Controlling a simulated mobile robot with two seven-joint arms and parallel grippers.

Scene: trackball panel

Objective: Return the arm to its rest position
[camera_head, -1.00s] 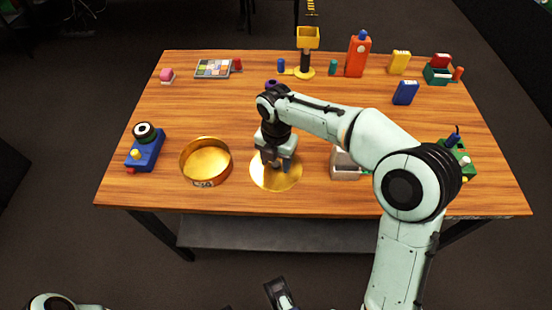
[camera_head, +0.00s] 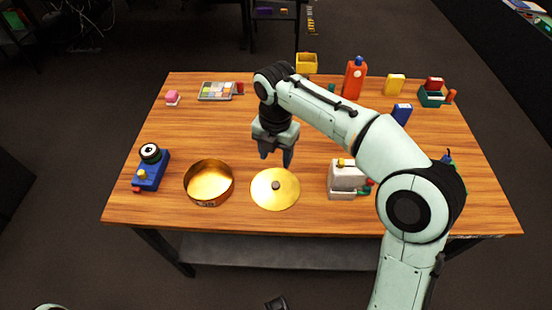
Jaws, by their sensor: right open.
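My right gripper (camera_head: 275,155) is open and empty. It hangs fingers-down above the table (camera_head: 150,208), just behind a round golden lid (camera_head: 262,198) with a dark knob. The right arm reaches in from the lower right and bends down to the gripper. A golden round bowl (camera_head: 208,181) stands left of the lid, apart from it. A blue panel with a black ball (camera_head: 149,170) stands at the left edge of the table. Of my left arm, only small parts show at the bottom edge; its gripper cannot be made out.
A white and grey box (camera_head: 345,178) stands right of the lid, near my right arm. At the back stand a palette tray (camera_head: 215,91), an orange bottle (camera_head: 354,78), a yellow box (camera_head: 394,85) and a teal tray (camera_head: 430,97). The table's left middle is clear.

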